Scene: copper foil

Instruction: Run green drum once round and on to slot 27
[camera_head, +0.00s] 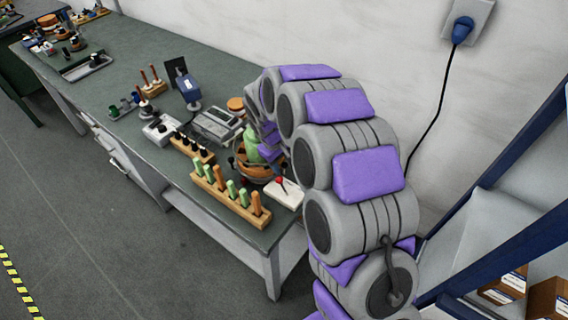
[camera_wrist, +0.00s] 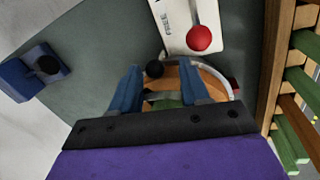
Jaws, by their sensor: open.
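A round orange-brown device (camera_head: 258,172) with a pale curved rim stands near the right end of the bench. A green part (camera_head: 269,153), likely the green drum, sits on top of it, partly hidden by my arm. In the wrist view, the green part (camera_wrist: 166,103) lies between the two blue fingers of my gripper (camera_wrist: 160,72), beside a grey strip. The fingers are apart, around the green part; contact is not clear. A black knob (camera_wrist: 154,69) shows at the fingertips, by the pale rim. I cannot read any slot number.
A white box with a red knob (camera_wrist: 199,38) stands beside the device. A wooden rack (camera_head: 228,199) with several green and orange pegs lies along the bench's front edge. A blue block (camera_wrist: 35,72) lies to the left in the wrist view. Bare bench (camera_head: 150,50) shows further back.

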